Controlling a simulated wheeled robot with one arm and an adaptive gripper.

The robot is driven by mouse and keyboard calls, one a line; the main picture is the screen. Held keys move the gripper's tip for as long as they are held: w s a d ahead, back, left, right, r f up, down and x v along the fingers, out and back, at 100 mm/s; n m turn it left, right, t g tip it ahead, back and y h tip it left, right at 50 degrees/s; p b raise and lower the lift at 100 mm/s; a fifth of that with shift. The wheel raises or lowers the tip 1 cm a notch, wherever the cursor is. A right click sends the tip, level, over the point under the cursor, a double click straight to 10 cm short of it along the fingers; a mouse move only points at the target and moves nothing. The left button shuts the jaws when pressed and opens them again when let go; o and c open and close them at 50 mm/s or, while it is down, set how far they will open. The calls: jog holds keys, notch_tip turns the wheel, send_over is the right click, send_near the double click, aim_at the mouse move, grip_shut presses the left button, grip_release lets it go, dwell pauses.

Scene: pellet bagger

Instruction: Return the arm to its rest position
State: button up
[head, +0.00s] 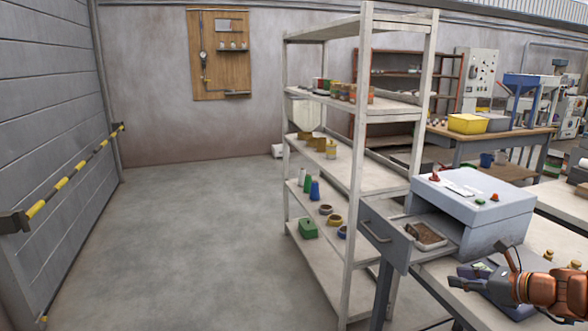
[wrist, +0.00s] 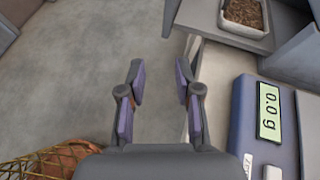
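In the head view my orange arm (head: 545,288) reaches in at the lower right, above a bench. My gripper (wrist: 159,68) shows in the wrist view with its two fingers wide apart and nothing between them. Bare grey floor lies behind the gap. The fingers are just left of a bench edge and a blue scale (wrist: 240,118) whose display reads 0.0 g.
An open drawer (head: 384,236) of a grey cabinet (head: 478,208) holds a tray of brown pellets (wrist: 243,14). A white shelf rack (head: 362,150) stands left of it. An orange-brown thing under yellow netting (wrist: 50,163) is at the wrist view's lower left. Floor at left is clear.

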jog(key=s+a+r+n+g+y+p, duration=0.15)
jog(key=a+n+g, duration=0.4)
jog(key=a, duration=0.95)
jog(key=s+a+n+g+p, duration=0.1)
jog(key=s+a+n+g, duration=0.3)
jog(key=s+a+n, duration=0.8)
jog(key=s+n+g+h+p, duration=0.2)
jog(key=s+n+g+h, duration=0.2)
jog(key=s, duration=1.5)
jog(key=n+h, duration=0.3)
jog(key=n, duration=0.4)
jog(key=shift+r+n, duration=0.15)
jog(key=shift+n, duration=0.2)
jog(key=shift+h, duration=0.25)
jog(key=shift+c, duration=0.4)
